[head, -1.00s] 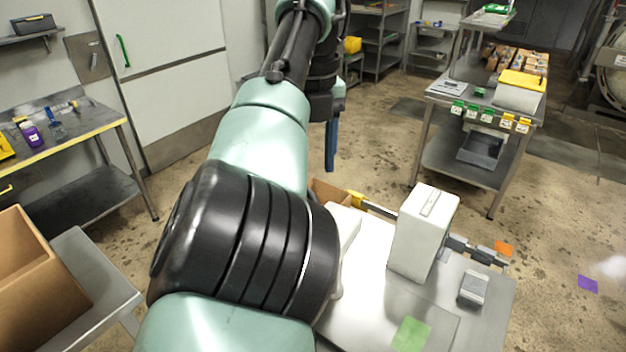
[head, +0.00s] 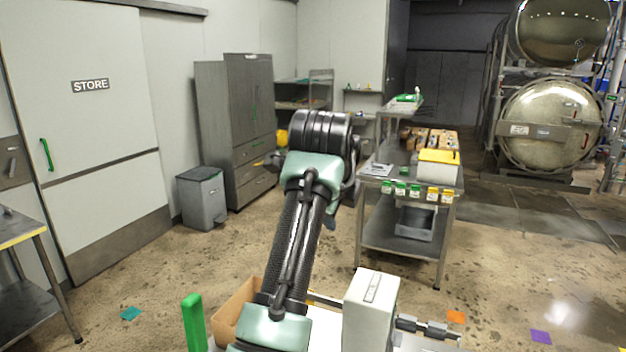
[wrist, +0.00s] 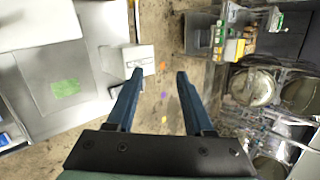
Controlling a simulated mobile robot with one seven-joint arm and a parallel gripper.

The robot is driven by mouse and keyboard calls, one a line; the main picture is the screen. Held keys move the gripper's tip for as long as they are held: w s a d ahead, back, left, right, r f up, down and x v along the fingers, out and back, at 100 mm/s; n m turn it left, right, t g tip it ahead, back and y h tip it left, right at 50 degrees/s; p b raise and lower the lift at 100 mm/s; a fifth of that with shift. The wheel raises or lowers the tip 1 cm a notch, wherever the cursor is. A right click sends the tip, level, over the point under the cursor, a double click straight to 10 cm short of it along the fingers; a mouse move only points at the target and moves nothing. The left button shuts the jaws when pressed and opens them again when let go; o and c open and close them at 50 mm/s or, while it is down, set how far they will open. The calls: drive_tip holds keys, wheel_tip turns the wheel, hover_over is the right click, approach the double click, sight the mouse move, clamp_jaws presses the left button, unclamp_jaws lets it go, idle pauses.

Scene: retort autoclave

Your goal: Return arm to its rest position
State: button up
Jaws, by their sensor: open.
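My gripper (wrist: 159,75) shows in the wrist view with its two blue fingers apart and nothing between them. It is over open floor, beside the white box-shaped unit on my own deck. In the head view my arm rises from the deck and bends at a black-ringed joint in front of the back shelves. The gripper's fingers cannot be made out clearly in the head view, as the arm hides that area.
A steel trolley (head: 376,237) with a yellow-topped box (head: 438,165) and several small items stands right of my arm. A grey bin (head: 201,200) and a cabinet (head: 240,130) stand left. Round autoclaves (head: 550,122) are at the back right.

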drive_tip(key=s+d+r+n+t+h+b, duration=0.1)
drive_tip(key=s+d+r+n+t, duration=0.1)
drive_tip(key=s+r+n+t, duration=0.4)
drive_tip(key=s+d+r+n+t+h, duration=0.1)
drive_tip(key=s+d+r+n+t, duration=0.1)
drive_tip(key=r+n+t, duration=0.45)
drive_tip(key=s+a+r+n+t+y, duration=0.1)
drive_tip(key=s+a+r+n+t, duration=0.2)
drive_tip(key=s, duration=0.8)
drive_tip(key=s+a+r+n+t+y, duration=0.2)
drive_tip(key=s+a+r+n+t, duration=0.1)
drive_tip(key=s+r+n, duration=0.5)
drive_tip(key=s+a+r+b, duration=0.1)
drive_tip(key=s, duration=0.2)
drive_tip(key=shift+a+y, duration=0.2)
drive_tip(key=shift+y, duration=0.1)
